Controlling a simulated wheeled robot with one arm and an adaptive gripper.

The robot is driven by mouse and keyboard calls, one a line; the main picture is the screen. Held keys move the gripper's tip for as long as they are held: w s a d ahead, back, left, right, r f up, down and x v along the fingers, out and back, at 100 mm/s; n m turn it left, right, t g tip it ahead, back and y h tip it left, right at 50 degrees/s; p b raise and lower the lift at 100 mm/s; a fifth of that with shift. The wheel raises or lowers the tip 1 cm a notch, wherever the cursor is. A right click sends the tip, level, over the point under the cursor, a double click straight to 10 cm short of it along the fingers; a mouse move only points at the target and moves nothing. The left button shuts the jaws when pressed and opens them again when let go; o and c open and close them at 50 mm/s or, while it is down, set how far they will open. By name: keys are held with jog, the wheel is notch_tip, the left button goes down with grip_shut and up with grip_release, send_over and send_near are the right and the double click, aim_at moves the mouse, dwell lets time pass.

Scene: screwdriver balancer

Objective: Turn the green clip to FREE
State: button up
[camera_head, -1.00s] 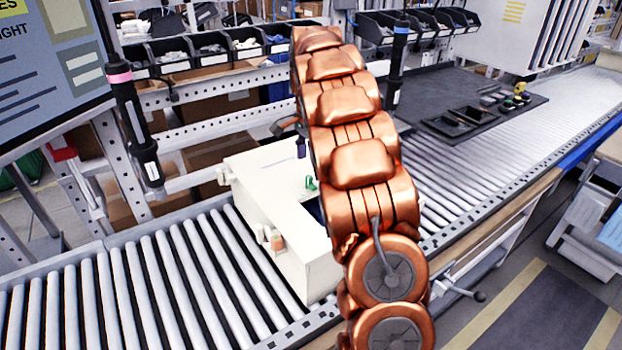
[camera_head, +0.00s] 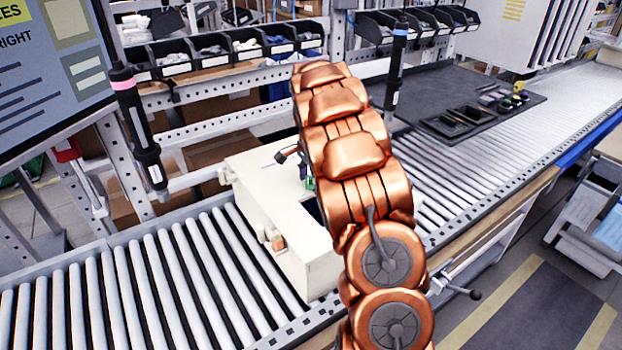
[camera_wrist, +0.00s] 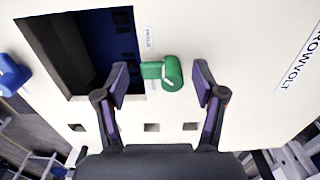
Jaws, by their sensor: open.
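The green clip (camera_wrist: 172,72) sits on the top face of a cream box (camera_wrist: 235,35), beside a dark rectangular opening. It has a rounded knob on the right and a flat tab pointing left toward the opening. A small printed label is beside it, too small to read surely. My gripper (camera_wrist: 161,76) is open, with one purple finger on each side of the clip and gaps between. In the head view the clip (camera_head: 309,183) is a small green spot close to a purple fingertip, and my arm hides part of the box (camera_head: 262,190).
A blue knob (camera_wrist: 12,74) is at the left of the box in the wrist view. The box stands on a roller conveyor (camera_head: 150,265). A hanging screwdriver (camera_head: 137,125) is to its left and another (camera_head: 397,65) is behind my arm. A dark tray (camera_head: 465,100) lies at right.

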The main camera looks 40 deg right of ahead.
jog(key=c, duration=1.1)
jog(key=shift+f, duration=0.1)
jog(key=shift+c, duration=0.2)
